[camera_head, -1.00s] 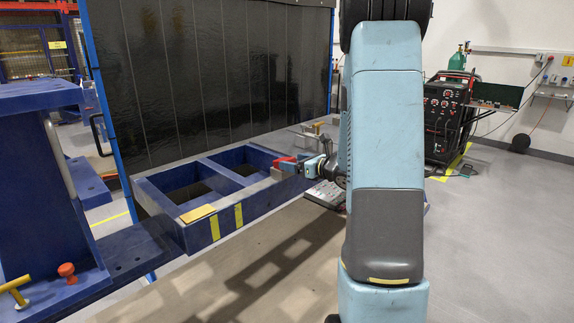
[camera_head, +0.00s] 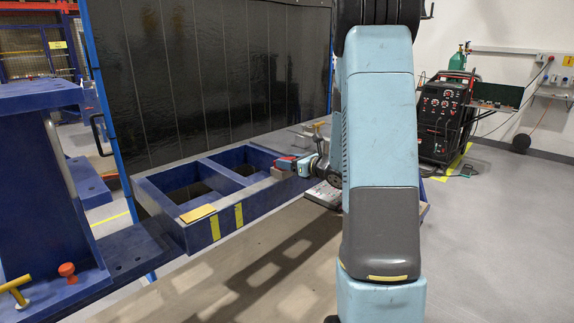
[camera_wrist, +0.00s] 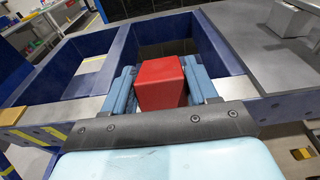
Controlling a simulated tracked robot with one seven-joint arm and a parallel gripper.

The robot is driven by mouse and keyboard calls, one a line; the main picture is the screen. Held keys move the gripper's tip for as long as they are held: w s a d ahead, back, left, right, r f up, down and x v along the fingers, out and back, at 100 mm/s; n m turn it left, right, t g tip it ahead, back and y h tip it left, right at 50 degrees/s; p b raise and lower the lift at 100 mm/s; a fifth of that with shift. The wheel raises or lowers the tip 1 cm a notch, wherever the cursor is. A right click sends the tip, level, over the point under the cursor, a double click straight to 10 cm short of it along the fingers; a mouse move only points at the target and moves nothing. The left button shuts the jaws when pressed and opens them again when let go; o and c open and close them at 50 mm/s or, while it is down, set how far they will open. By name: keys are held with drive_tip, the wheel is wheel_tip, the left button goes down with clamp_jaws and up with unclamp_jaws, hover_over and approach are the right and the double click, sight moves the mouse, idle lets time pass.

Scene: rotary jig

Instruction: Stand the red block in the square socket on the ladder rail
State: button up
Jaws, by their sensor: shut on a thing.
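The red block (camera_wrist: 161,84) is held between the blue fingers of my gripper (camera_wrist: 162,92) in the wrist view. In the head view the block (camera_head: 286,162) is small, just above the right end of the blue ladder frame (camera_head: 157,209). My gripper (camera_head: 298,165) comes to it from the right. In the wrist view the grey-topped rail (camera_wrist: 65,112) runs crosswise beneath the block and fingers. A small brownish piece (camera_head: 279,173) sits on the rail just below the block; I cannot tell whether it is the square socket. The block and gripper hide that part of the rail in the wrist view.
A yellow plate (camera_head: 198,213) lies on the frame's near left corner. A dark welding curtain (camera_head: 210,70) hangs behind the frame. A blue post structure (camera_head: 50,190) stands at left. A grey clamp (camera_head: 316,130) stands behind my gripper.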

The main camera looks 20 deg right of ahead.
sight(292, 158)
drive_tip(key=c, duration=0.4)
drive_tip(key=shift+r, duration=0.3)
drive_tip(key=r, duration=0.3)
drive_tip(key=shift+s+d+r, duration=0.25)
drive_tip(key=shift+d+r, duration=0.05)
drive_tip(key=shift+d, duration=0.05)
drive_tip(key=s+d+r, duration=0.9)
drive_tip(key=shift+s+d, duration=0.15)
drive_tip(key=shift+d, duration=0.1)
